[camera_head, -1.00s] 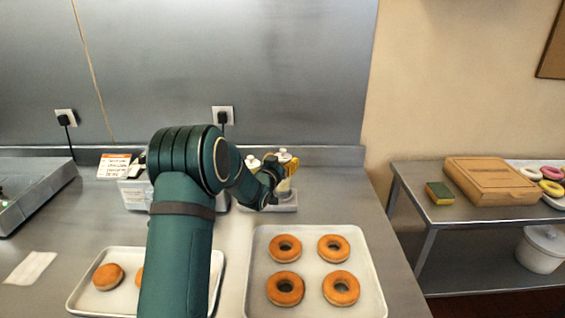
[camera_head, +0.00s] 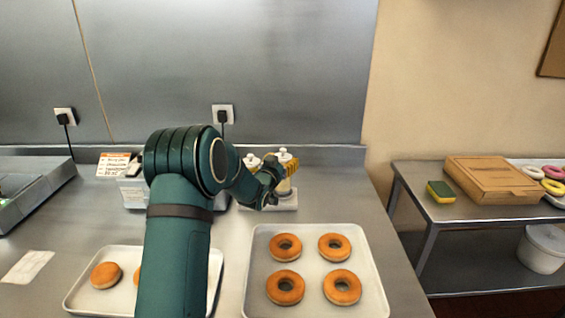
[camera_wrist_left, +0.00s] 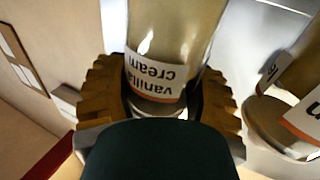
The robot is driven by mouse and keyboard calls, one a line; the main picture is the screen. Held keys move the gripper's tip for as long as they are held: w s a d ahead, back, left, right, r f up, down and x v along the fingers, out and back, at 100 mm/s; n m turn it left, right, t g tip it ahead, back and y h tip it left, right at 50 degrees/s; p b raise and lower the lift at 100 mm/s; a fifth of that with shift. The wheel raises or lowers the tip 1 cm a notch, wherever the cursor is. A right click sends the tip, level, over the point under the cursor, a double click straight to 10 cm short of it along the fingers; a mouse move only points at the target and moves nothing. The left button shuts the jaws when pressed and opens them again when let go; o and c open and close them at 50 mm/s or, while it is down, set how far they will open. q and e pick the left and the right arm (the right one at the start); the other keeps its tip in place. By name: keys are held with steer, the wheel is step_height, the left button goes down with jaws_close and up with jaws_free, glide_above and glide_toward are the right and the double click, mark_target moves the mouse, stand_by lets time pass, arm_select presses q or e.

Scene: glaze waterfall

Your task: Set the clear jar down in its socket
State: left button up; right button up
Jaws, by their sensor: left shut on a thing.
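A clear jar (camera_wrist_left: 175,35) with pale yellow contents and a "vanilla cream" label stands between the yellow fingers of my left gripper (camera_wrist_left: 160,100) in the left wrist view. The gripper is shut on it. In the head view the jar's white lid (camera_head: 284,156) shows above my left gripper (camera_head: 280,178), over or on the pale holder (camera_head: 287,204) at the back of the counter. My gripper hides part of the jar, and I cannot tell whether its base touches the holder. The socket is hidden. My right gripper is out of view.
Another white-lidded jar (camera_head: 251,161) stands just left; a labelled jar (camera_wrist_left: 300,115) is close beside the gripper in the wrist view. A tray of ring doughnuts (camera_head: 312,262) lies in front, another tray (camera_head: 88,300) at left. A sign (camera_head: 118,165) stands behind my arm.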

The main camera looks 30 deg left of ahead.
arm_select(q)
steer(key=shift+f+b, duration=0.6)
steer(key=shift+b, duration=0.2)
stand_by(0.9)
steer(key=o, duration=1.4)
steer(key=shift+f, duration=0.1)
step_height(320, 180, up, 10)
steer(key=shift+r, duration=0.1)
